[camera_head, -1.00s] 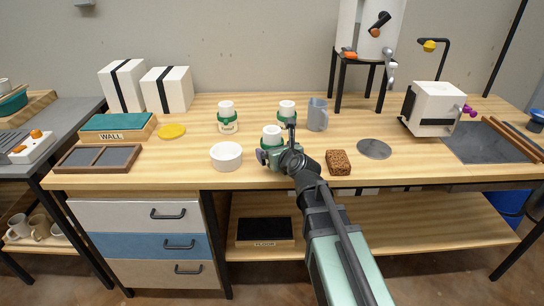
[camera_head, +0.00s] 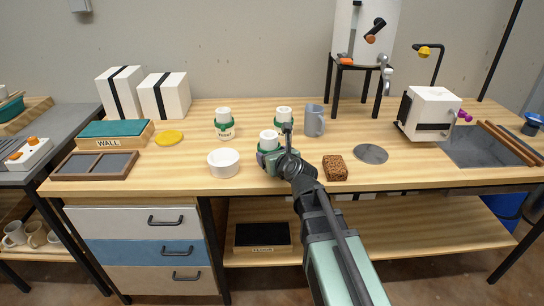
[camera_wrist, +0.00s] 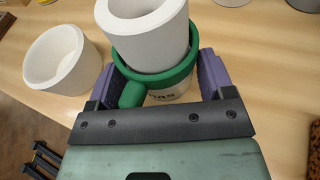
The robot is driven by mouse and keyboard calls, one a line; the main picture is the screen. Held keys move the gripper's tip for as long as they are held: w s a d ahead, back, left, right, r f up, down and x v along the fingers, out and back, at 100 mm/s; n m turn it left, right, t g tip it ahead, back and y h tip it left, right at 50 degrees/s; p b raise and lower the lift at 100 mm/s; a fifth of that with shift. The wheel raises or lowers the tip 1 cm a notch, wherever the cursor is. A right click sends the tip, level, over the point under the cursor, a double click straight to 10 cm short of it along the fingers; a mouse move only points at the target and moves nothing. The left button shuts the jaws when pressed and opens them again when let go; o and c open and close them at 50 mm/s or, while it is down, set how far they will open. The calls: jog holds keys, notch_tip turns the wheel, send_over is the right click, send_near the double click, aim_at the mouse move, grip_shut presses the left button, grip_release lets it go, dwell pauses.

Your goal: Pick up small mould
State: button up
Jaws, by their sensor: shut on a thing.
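A white hollow cylinder with an open top (camera_wrist: 145,35) sits in a green-rimmed white cup (camera_wrist: 170,97) with a green handle and dark lettering, partly hidden. In the head view this white top (camera_head: 268,136) shows at the table's front, behind my gripper. My gripper (camera_head: 272,158) is shut on the green-rimmed cup. Its purple pads press either side of it in the wrist view (camera_wrist: 165,85). Whether the cup touches the table is hidden. A wider white round bowl-like piece (camera_head: 223,163) stands just left, apart from my gripper. Which white piece is the small mould I cannot tell for sure.
Two similar green-banded white pieces (camera_head: 224,124) (camera_head: 284,115) stand behind. A grey mug (camera_head: 314,120) is at back right. A brown sponge-like block (camera_head: 334,167) and a grey disc (camera_head: 370,154) lie to the right. A yellow disc (camera_head: 168,138) lies left. The front edge is close.

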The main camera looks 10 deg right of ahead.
notch_tip(320, 180, up, 20)
jog(key=p, duration=1.9)
jog(key=shift+f, duration=0.2)
